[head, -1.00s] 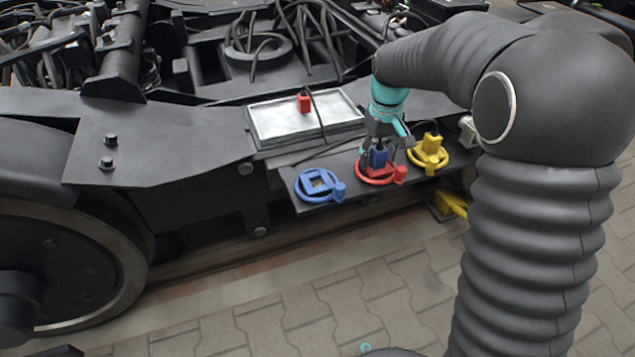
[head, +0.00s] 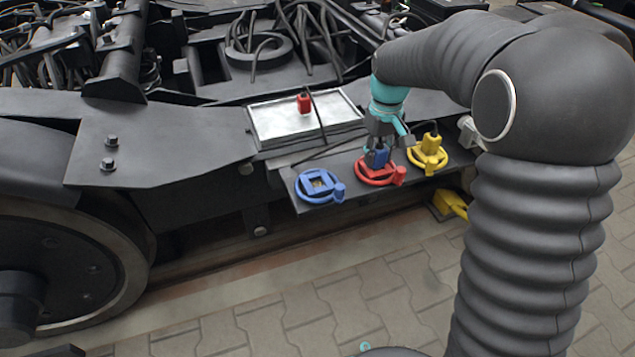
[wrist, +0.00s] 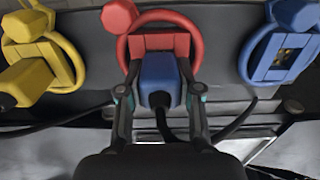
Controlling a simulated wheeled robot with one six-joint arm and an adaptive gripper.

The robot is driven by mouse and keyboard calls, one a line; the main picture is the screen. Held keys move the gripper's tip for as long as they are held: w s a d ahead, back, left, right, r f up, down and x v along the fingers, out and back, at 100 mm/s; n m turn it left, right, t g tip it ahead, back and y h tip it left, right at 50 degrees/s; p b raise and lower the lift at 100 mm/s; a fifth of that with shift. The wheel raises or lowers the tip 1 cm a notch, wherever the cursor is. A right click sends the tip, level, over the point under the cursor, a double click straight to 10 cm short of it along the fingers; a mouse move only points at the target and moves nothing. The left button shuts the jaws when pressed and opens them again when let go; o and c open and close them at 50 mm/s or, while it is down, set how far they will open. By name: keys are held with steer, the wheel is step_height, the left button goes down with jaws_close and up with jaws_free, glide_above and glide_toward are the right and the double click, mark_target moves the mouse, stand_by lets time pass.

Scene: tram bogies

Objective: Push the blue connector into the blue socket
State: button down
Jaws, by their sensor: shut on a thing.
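The blue connector (head: 377,157) is held in my gripper (head: 376,150), upright, at the red socket (head: 370,177). In the wrist view my gripper (wrist: 160,98) is shut on the blue connector (wrist: 159,75), and the red socket's ring (wrist: 190,32) lies directly beyond it. Whether the connector sits in the red socket or just above it is hard to tell. The blue socket (head: 318,186) is at the left of the panel, its opening empty. It also shows at the right of the wrist view (wrist: 270,60).
A red connector (head: 304,104) with a cable lies on the silver tray (head: 262,125). A yellow connector sits at the yellow socket (head: 428,152) on the right. A black cable (wrist: 238,122) runs near my gripper. The panel's front edge drops to paving.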

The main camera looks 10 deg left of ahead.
mark_target(380, 147)
steer(key=shift+r+p, duration=2.05)
steer(key=shift+r, duration=0.7)
